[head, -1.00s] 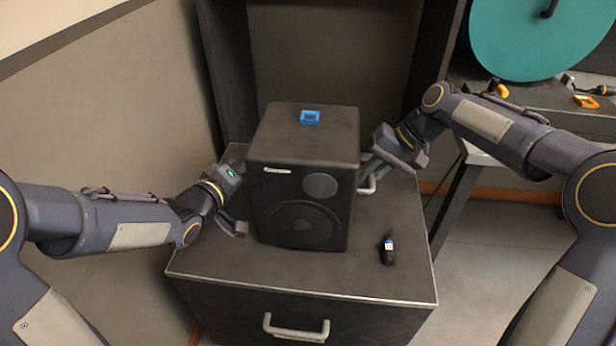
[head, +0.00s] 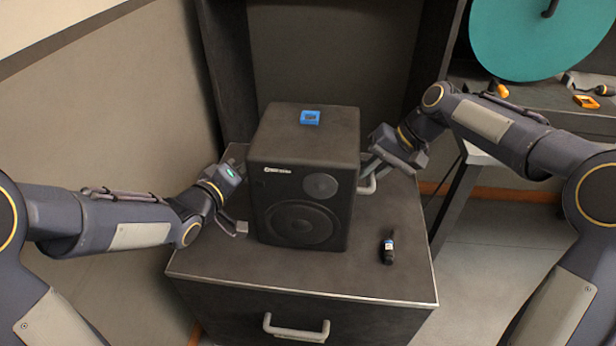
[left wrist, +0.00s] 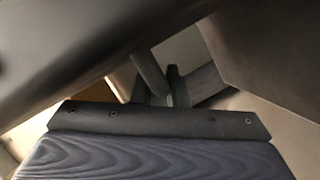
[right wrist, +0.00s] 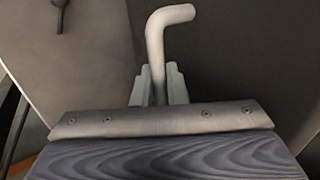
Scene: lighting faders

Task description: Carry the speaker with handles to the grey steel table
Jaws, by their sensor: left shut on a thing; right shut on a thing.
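The black speaker (head: 302,178) stands upright on a dark cabinet top (head: 330,275), its woofer and tweeter facing me. A pale handle (head: 370,183) sticks out from its right side. In the right wrist view my right gripper (right wrist: 159,88) is shut on this handle (right wrist: 166,25), whose bent end rises beyond the fingers. My left gripper (head: 238,195) is at the speaker's left side. In the left wrist view my left gripper (left wrist: 162,92) is shut on a grey bar-like handle (left wrist: 149,70). The grey steel table is not clearly identifiable.
A small blue box-like object (head: 310,118) lies on top of the speaker. A small black object (head: 388,248) lies on the cabinet top, right of the speaker. A bench (head: 540,105) with a teal disc (head: 530,40) and orange items is at the right. Floor shows at the lower right.

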